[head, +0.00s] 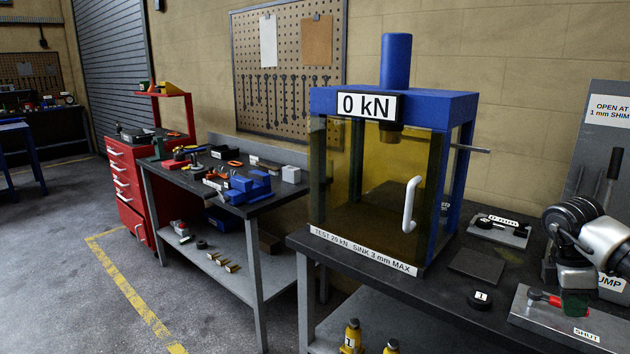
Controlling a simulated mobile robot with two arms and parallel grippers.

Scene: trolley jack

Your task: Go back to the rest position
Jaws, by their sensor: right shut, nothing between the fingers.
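My right arm comes in from the right edge. Its gripper (575,278) hangs over the right part of the bench and is shut and empty. It is close above a grey plate (524,314) with a red lever (545,298) and a "SHUT" label; I cannot tell if it is apart from the lever. My right wrist partly hides the pump, whose label (612,284) shows only in part. My left gripper is not in view.
A blue press (395,101) with a yellow guard and "0 kN" display (367,107) stands left of my right arm. Near it lie a dark plate (477,266) and a black disc marked 1 (481,298). A grey panel (601,140) and black lever (614,163) rise behind my arm.

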